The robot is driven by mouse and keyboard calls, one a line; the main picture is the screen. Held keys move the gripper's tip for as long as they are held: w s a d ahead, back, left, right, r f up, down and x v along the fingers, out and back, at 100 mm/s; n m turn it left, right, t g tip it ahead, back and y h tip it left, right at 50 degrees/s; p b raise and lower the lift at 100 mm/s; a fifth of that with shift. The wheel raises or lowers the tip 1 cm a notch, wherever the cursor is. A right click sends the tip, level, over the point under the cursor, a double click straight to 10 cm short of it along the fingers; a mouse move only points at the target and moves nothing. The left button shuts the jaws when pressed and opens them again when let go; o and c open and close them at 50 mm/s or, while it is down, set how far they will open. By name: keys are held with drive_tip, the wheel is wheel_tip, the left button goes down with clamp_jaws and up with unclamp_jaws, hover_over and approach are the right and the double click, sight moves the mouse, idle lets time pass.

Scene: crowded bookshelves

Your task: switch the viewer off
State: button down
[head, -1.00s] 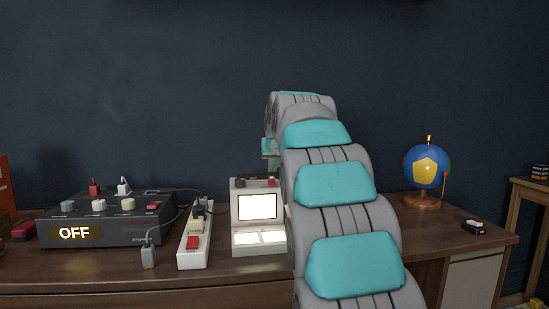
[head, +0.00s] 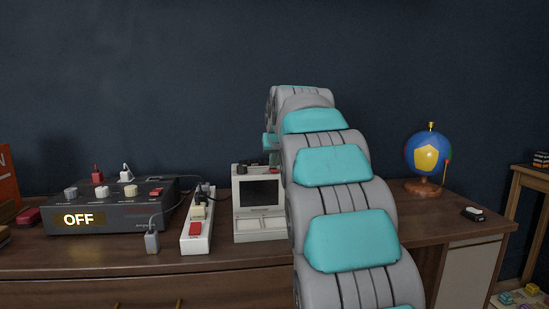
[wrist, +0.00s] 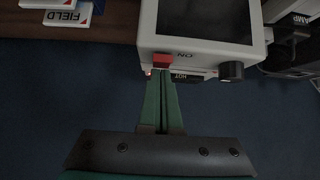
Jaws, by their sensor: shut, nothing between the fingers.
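The viewer (head: 239,202) is a pale box with a screen on the desk, left of my arm in the head view. In the wrist view the viewer (wrist: 150,43) shows close up, with a dark screen, a black knob (wrist: 231,71) and a red switch (wrist: 161,60) beside an ON mark. My gripper (wrist: 161,74) is shut and empty, its green fingertips right at the red switch. I cannot tell whether they touch it. In the head view my arm hides the viewer's right side.
A power strip (head: 191,237) with plugs stands left of the viewer. A globe (head: 427,154) and a small black switch (head: 473,215) stand on the right of the desk.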

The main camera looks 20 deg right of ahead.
drive_tip(key=shift+w+d+r+p, duration=0.2)
drive_tip(key=shift+w+r+p, duration=0.1)
drive_tip(key=shift+w+p, duration=0.35)
drive_tip(key=shift+r, duration=0.2)
drive_tip(key=r+p, duration=0.2)
drive_tip(key=r, duration=0.2)
drive_tip(key=shift+w+r+p, duration=0.15)
drive_tip(key=shift+w+p, duration=0.05)
drive_tip(key=shift+p, duration=0.2)
drive_tip(key=w+r+v, duration=0.1)
drive_tip(key=v, duration=0.8)
drive_tip(key=shift+d+r+b, duration=0.15)
drive_tip(key=shift+r+b, duration=0.05)
drive_tip(key=shift+b, duration=0.2)
